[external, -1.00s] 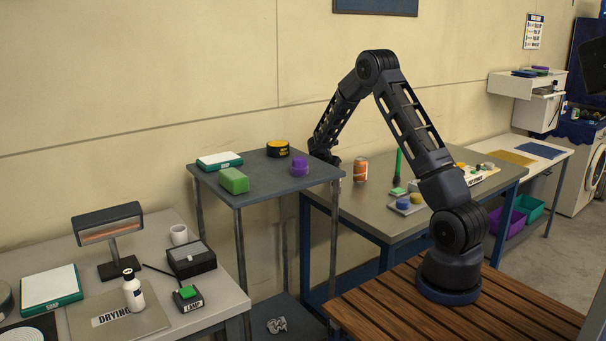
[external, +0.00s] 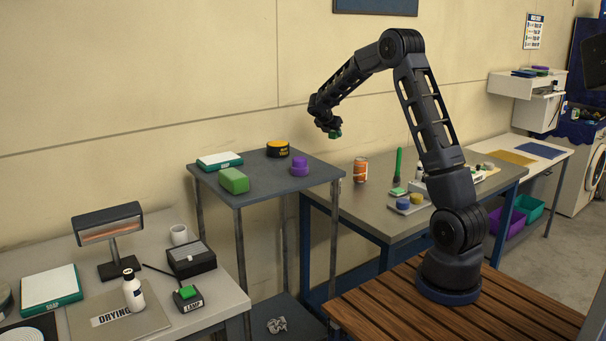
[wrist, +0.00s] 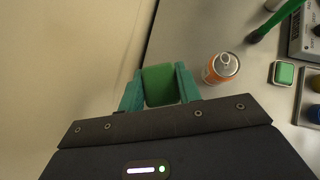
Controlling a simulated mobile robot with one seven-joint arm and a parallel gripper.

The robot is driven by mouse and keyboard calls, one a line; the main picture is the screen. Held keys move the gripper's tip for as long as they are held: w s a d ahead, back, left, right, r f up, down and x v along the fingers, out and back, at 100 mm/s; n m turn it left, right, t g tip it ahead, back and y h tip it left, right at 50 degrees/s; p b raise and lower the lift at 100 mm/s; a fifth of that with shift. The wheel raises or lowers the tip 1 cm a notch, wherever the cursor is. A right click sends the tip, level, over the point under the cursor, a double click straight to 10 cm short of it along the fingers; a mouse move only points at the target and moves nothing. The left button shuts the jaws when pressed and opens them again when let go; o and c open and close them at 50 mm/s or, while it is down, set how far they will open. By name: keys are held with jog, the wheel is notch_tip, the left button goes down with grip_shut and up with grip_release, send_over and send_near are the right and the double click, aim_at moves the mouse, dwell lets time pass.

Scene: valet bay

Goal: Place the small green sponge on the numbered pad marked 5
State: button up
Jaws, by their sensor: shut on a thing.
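My gripper (external: 328,131) is raised in the air above the back edge of the grey bench, near the wall. It is shut on a small green sponge (external: 335,135). In the wrist view the green sponge (wrist: 160,85) sits between the two teal fingers of my gripper (wrist: 160,90). A larger green block (external: 233,180) lies on the small dark table to the left. I cannot make out a pad marked 5 in either view.
An orange can (external: 360,169) stands on the grey bench (external: 342,190) below my gripper. A green upright tool (external: 398,165) stands to its right. The dark table (external: 265,188) also holds a purple object (external: 299,167) and a black-yellow tin (external: 277,149).

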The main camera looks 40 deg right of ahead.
jog(key=s+d+r+m+g, duration=0.1)
jog(key=s+d+m+g, duration=0.15)
jog(key=d, duration=0.85)
jog(key=s+d+r+m+g, duration=0.15)
jog(key=s+d, duration=0.25)
jog(key=d, duration=0.7)
jog(key=s+d+m+g, duration=0.25)
jog(key=s+d, duration=0.55)
jog(key=d, duration=0.4)
jog(key=s+d+m+g, duration=0.1)
jog(key=s+d+m, duration=0.2)
jog(key=s+d, duration=0.7)
jog(key=shift+n, duration=0.25)
jog(key=f, duration=0.6)
jog(key=w+d+f, duration=0.1)
jog(key=f, duration=0.5)
jog(key=w+d+f, duration=0.1)
jog(key=f, duration=0.5)
jog(key=shift+w+f, duration=0.25)
jog(key=shift+f, duration=0.05)
jog(key=shift+f, duration=0.15)
jog(key=o, duration=0.9)
jog(key=shift+o, duration=0.2)
